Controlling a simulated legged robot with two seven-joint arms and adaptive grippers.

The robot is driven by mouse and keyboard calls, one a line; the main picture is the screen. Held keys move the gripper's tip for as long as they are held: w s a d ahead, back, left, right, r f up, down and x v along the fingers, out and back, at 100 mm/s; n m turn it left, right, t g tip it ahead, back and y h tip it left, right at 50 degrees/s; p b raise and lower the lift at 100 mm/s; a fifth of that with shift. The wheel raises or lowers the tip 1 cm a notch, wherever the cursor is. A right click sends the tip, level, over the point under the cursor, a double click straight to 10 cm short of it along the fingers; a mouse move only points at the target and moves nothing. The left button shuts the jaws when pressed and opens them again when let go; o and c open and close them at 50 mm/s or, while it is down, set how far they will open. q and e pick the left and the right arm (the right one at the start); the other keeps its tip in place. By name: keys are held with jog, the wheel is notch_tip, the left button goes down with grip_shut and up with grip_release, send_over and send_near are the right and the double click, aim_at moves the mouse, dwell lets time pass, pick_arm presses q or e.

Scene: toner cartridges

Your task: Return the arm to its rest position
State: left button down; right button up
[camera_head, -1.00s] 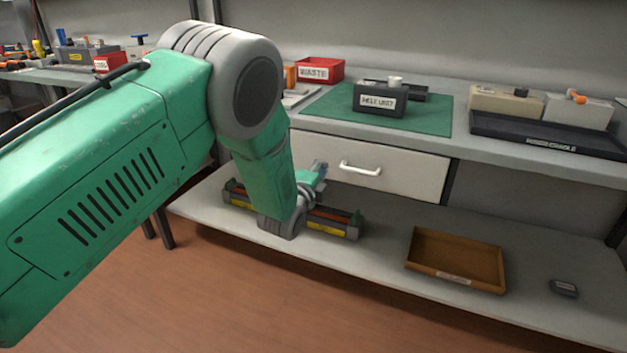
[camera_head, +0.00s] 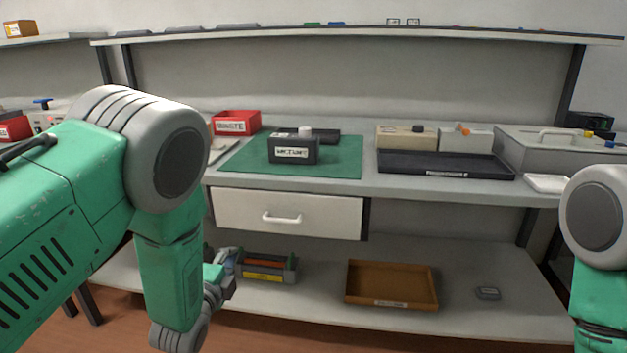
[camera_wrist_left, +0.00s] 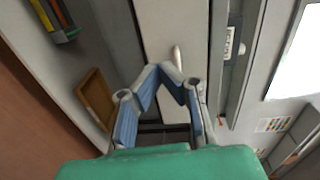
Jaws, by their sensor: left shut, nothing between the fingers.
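My left arm (camera_head: 170,270) comes in from the left in the head view, bent downward at its grey elbow. My left gripper (camera_head: 228,256) is partly hidden behind the forearm, in front of the lower shelf beside the toner tray (camera_head: 270,268). In the left wrist view the left gripper (camera_wrist_left: 168,72) is shut with nothing between its blue-padded fingers. Part of my right arm (camera_head: 598,260) shows at the right edge. My right gripper is out of the picture.
The bench carries a green mat (camera_head: 340,165) with a black labelled box (camera_head: 292,152), a red waste bin (camera_head: 238,122) and a black tray (camera_head: 440,165).

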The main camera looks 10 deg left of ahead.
pick_arm(q)
jog(key=s+a+f+n+g+y+p, duration=0.1)
jog(key=s+a+f+n+g+p, duration=0.15)
jog(key=s+f+n+g, duration=0.5)
jog(key=s+a+f+n+g+p, duration=0.2)
jog(key=s+f+p, duration=0.15)
jog(key=s, duration=0.75)
jog(key=s+d+n+g+p, duration=0.1)
jog(key=s+n+g, duration=0.6)
jog(key=s, duration=1.5)
jog(key=shift+d+f+n+p, duration=0.15)
jog(key=shift+f+n+p, duration=0.25)
jog(key=shift+p, duration=0.45)
jog(key=shift+s+r, duration=0.1)
jog(key=shift+d, duration=0.2)
